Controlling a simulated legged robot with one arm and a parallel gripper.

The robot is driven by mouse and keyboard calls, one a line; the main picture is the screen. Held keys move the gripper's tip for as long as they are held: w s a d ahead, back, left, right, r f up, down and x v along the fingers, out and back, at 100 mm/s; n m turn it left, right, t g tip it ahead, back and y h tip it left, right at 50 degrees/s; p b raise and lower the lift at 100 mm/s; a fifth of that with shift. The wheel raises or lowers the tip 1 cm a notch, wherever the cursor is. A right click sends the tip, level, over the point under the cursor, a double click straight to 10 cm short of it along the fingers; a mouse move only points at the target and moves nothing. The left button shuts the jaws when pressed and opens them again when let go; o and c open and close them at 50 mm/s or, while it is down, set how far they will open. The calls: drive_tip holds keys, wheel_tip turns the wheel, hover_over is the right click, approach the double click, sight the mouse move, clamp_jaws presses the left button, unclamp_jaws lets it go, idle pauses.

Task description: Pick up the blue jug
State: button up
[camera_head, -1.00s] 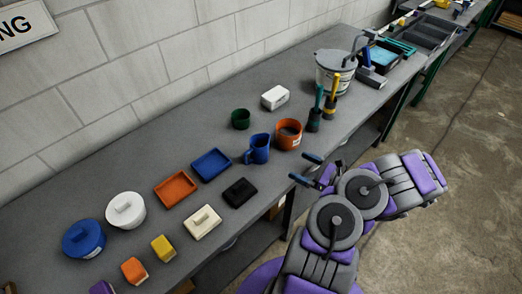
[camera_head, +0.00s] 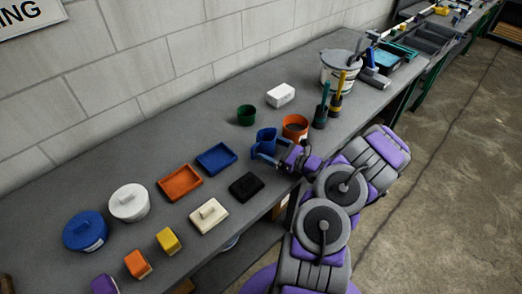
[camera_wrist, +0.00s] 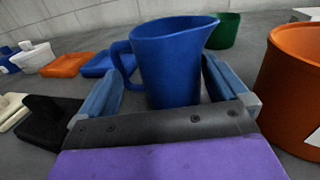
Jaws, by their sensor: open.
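The blue jug (camera_head: 266,140) stands upright on the grey bench, and its lower part is partly hidden by my gripper in the head view. In the wrist view the jug (camera_wrist: 168,62) stands just ahead, between the two fingers, with its handle to the left and its spout to the right. My gripper (camera_head: 266,160) is open at the jug's near side. In the wrist view its blue fingers (camera_wrist: 162,90) flank the jug with gaps on both sides, and nothing is gripped.
An orange pot (camera_head: 295,127) stands close to the jug's right. A green cup (camera_head: 246,115) is behind it. A blue tray (camera_head: 216,158) and a black block (camera_head: 246,186) lie to the left. Two tools (camera_head: 321,112) and a bucket (camera_head: 341,72) stand farther right.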

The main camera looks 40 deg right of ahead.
drive_tip(key=w, duration=0.2)
drive_tip(key=w+f, duration=0.1)
drive_tip(key=shift+d+b, duration=0.35)
drive_tip(key=shift+w+d, duration=0.1)
drive_tip(key=shift+d, duration=0.25)
drive_tip(key=shift+a+r, duration=0.15)
drive_tip(key=shift+a, duration=0.4)
drive_tip(key=shift+c, duration=0.7)
drive_tip(key=shift+a+r, duration=0.15)
drive_tip(key=shift+a, duration=0.25)
drive_tip(key=c, duration=0.3)
drive_tip(key=shift+d+f, duration=0.2)
drive_tip(key=shift+d, duration=0.35)
drive_tip(key=c, duration=0.6)
